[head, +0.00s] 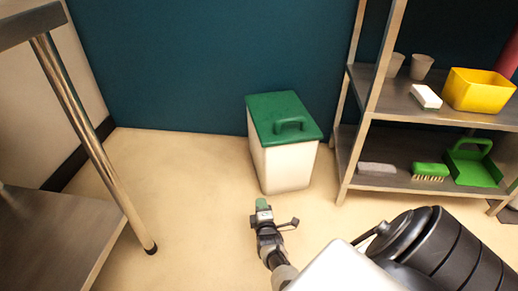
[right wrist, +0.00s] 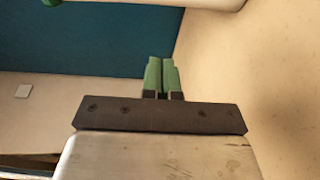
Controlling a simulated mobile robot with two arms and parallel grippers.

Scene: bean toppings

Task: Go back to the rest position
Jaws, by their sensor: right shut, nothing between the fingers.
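My right gripper (head: 262,205) is in the lower middle of the head view, in front of the bin and above the floor. Its green fingertips are together in the right wrist view (right wrist: 161,75), with nothing between them. A white bin (head: 285,165) with a green handled lid (head: 283,117) stands on the floor against the wall, with the lid on. Part of the white bin also shows at the top of the right wrist view (right wrist: 200,2). My left gripper is not in view.
A metal shelf (head: 440,112) stands at the right, with a yellow bin (head: 478,90), two cups, a green brush (head: 430,171) and a green dustpan (head: 474,165). A metal table (head: 45,235) with a leg stands at the left. The floor (head: 190,190) between is clear.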

